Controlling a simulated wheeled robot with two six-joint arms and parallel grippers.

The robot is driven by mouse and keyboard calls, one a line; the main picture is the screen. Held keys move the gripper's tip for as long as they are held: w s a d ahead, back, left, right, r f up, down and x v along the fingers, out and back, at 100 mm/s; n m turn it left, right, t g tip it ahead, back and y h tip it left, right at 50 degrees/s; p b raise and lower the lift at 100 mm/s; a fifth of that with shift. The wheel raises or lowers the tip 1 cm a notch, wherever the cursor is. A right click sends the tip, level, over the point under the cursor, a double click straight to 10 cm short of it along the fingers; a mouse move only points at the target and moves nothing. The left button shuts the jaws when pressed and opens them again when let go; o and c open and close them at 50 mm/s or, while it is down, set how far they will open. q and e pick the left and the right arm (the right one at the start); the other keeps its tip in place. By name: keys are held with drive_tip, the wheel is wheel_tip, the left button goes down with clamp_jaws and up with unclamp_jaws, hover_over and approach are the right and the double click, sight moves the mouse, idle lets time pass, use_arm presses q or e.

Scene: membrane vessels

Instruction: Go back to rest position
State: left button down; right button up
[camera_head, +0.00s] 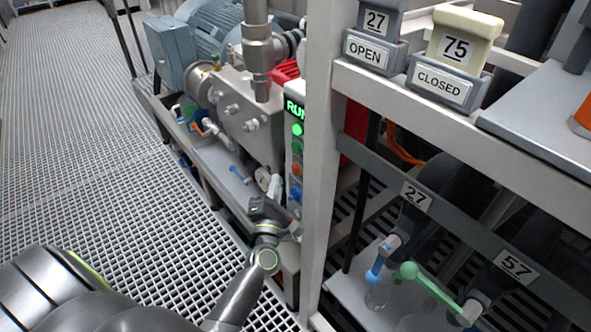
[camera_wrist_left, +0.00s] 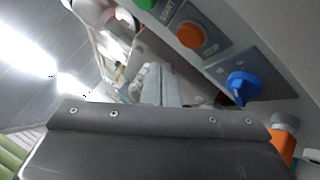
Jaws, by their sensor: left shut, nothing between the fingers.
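My left gripper (camera_head: 274,187) is low beside the control panel (camera_head: 297,150) of the pump skid, with its arm coming in from the lower left. Its fingers are shut and hold nothing. In the left wrist view the shut fingers (camera_wrist_left: 160,85) point up past the panel. The fingers look apart from these controls. The panel display is lit green and reads RUN, partly cut by a post. My right gripper is not in view.
A white frame post (camera_head: 319,150) stands just right of the gripper. Valve levers, one green (camera_head: 430,288) and one blue (camera_head: 376,268), sit lower right. Signs OPEN (camera_head: 367,51) and CLOSED (camera_head: 439,84) are above. Open grating floor (camera_head: 90,170) lies left.

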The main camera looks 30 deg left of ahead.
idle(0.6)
use_arm(q)
drive_tip(key=shift+f, duration=0.1)
